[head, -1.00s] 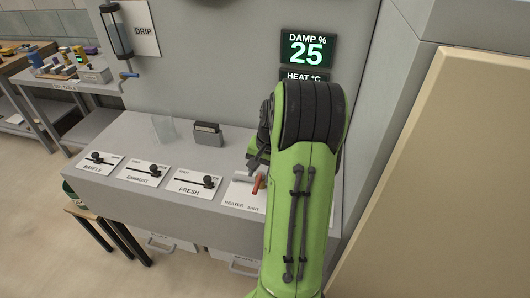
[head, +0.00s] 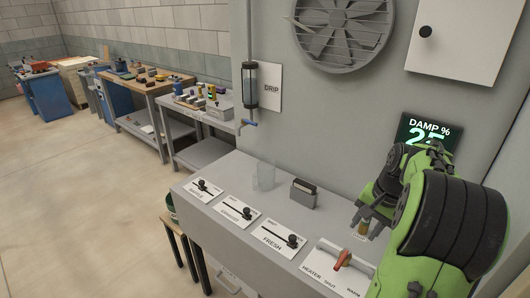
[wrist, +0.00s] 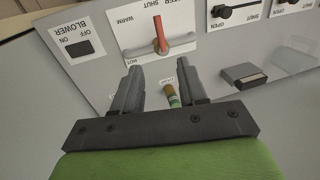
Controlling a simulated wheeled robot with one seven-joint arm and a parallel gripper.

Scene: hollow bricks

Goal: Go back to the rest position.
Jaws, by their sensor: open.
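My gripper (wrist: 155,90) is open in the wrist view, with its two dark fingers apart and nothing held between them. The heater lever (wrist: 160,36), with a red handle, stands on its white plate beyond the fingertips, apart from them. The lever also shows in the head view (head: 343,258), just below and left of my gripper (head: 362,232). My green arm fills the right side of the head view. A small brown and green cylinder (wrist: 171,95) shows between the fingers, lower down; I cannot tell its distance.
The grey console carries the fresh slider (head: 278,238), other sliders to its left, a dark block holder (head: 303,193) and a clear cup (head: 264,175). The blower switch (wrist: 78,48) is beside the heater plate. A damp display (head: 430,132) reads 25. Open floor lies at left.

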